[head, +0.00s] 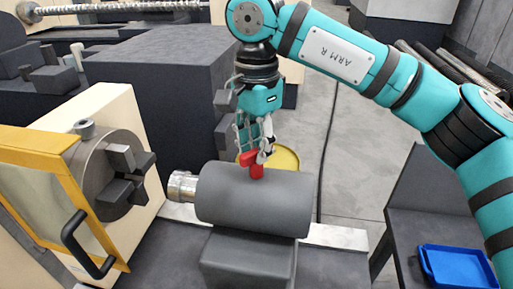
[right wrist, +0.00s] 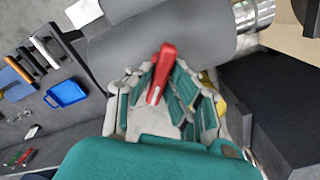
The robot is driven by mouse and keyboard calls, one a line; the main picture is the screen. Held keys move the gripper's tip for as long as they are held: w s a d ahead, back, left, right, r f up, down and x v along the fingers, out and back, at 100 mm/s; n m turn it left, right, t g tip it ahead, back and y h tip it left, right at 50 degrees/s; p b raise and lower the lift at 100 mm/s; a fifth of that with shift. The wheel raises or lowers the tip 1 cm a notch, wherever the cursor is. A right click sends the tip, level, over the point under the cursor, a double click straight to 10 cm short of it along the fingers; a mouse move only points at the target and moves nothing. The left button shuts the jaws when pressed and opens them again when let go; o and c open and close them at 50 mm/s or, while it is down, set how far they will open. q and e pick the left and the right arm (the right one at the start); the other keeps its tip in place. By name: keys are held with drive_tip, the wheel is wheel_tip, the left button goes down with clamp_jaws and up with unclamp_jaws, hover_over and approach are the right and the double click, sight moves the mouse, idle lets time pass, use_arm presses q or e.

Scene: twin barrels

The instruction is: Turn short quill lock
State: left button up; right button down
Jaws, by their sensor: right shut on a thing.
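The short quill lock is a red lever (head: 256,171) on the back of the grey tailstock cylinder (head: 262,202). In the right wrist view the red lever (right wrist: 161,72) stands between my fingers, its upper end against the grey cylinder (right wrist: 170,32). My right gripper (head: 258,150) comes down from above and is shut on the red lever; its fingers hide part of it in the head view. The gripper (right wrist: 166,92) also shows in the right wrist view. A metal quill (head: 183,186) sticks out of the cylinder's left end. My left gripper is not in view.
A chuck (head: 112,173) with dark jaws faces the quill from the left, beside a yellow-framed guard (head: 35,150) with a black handle. A yellow round thing (head: 285,157) is behind the cylinder. A blue tray (head: 457,268) is at the lower right.

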sight(256, 149)
drive_tip(key=n, duration=0.4)
drive_tip(key=shift+n, duration=1.9)
drive_tip(key=c, duration=1.3)
unclamp_jaws()
drive_tip(key=shift+r, duration=0.15)
wheel_tip(256, 149, up, 12)
drive_tip(key=shift+f, duration=0.1)
